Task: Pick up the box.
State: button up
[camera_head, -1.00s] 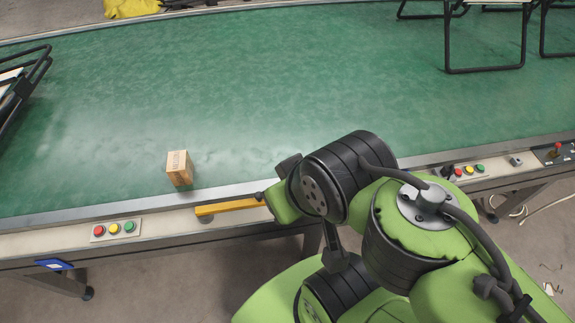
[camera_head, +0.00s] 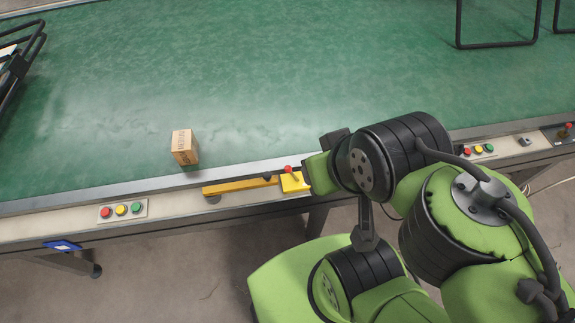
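The box (camera_head: 184,147) is a small brown cardboard carton with dark print. It stands upright on the green belt surface (camera_head: 250,90), close to the near metal edge. My green and black arm is at the right, to the right of the box and clear of it. The fingers of my gripper cannot be made out in the head view, so whether it is open or shut does not show. Nothing covers the box.
A button panel (camera_head: 122,210) and a yellow bar (camera_head: 240,186) with a red knob (camera_head: 288,169) lie along the near frame. Black frame legs (camera_head: 497,44) stand at upper right. The belt around the box is clear.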

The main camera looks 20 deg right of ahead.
aim_at(184, 144)
jog(key=i+j+u, duration=0.15)
jog(key=j+u, duration=0.15)
jog(key=u, duration=0.2)
jog(key=i+j+u, duration=0.2)
jog(key=u, duration=0.25)
jog(key=i+j+u, duration=0.2)
jog(key=u, duration=0.3)
jog(key=j, duration=0.1)
